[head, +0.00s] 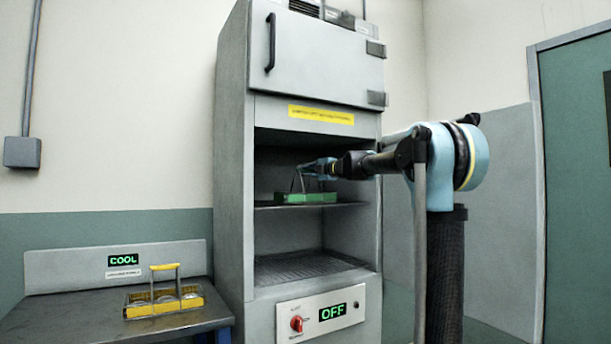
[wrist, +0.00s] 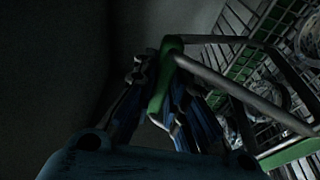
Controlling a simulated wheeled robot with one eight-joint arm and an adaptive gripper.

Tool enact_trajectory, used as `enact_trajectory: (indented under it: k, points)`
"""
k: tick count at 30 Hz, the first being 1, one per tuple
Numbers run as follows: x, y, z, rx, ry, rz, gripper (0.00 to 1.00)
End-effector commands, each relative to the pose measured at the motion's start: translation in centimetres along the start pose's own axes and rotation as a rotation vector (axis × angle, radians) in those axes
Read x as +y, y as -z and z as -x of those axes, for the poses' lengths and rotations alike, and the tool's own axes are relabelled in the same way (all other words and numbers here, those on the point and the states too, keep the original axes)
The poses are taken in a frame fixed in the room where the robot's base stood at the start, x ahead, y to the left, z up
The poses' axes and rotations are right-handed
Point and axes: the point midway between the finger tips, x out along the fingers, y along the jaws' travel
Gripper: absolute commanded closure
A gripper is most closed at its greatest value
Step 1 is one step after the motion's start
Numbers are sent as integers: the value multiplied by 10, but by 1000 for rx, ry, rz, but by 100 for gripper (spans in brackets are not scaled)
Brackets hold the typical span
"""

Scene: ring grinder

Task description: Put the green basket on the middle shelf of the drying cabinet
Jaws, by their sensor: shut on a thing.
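The green basket (head: 306,198) is inside the open bay of the grey drying cabinet (head: 232,180), at the level of the middle shelf (head: 345,205). I cannot tell whether its base touches the shelf or hangs just above it. My gripper (head: 306,167) reaches in from the right and is shut on the basket's raised handle. In the wrist view the green handle grip (wrist: 165,75) lies between my fingers. The wire basket body (wrist: 245,65) shows at the right there, with round glass-like pieces in it.
A lower rack (head: 300,266) is empty below. The upper cabinet door (head: 325,55) is shut. The panel display (head: 332,312) reads OFF, beside a red knob (head: 296,323). A yellow basket (head: 165,300) stands on the bench (head: 70,310) at left, by a COOL sign (head: 123,260).

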Motion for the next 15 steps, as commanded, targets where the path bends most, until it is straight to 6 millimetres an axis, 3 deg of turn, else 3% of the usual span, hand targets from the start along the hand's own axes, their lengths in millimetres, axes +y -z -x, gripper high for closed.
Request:
enact_trajectory:
  k: [5,6,8,15]
  points:
    - [-1,0,0,0,0,0,100]
    - [-1,0,0,0,0,0,81]
    - [-1,0,0,0,0,0,68]
    - [-1,0,0,0,0,0,68]
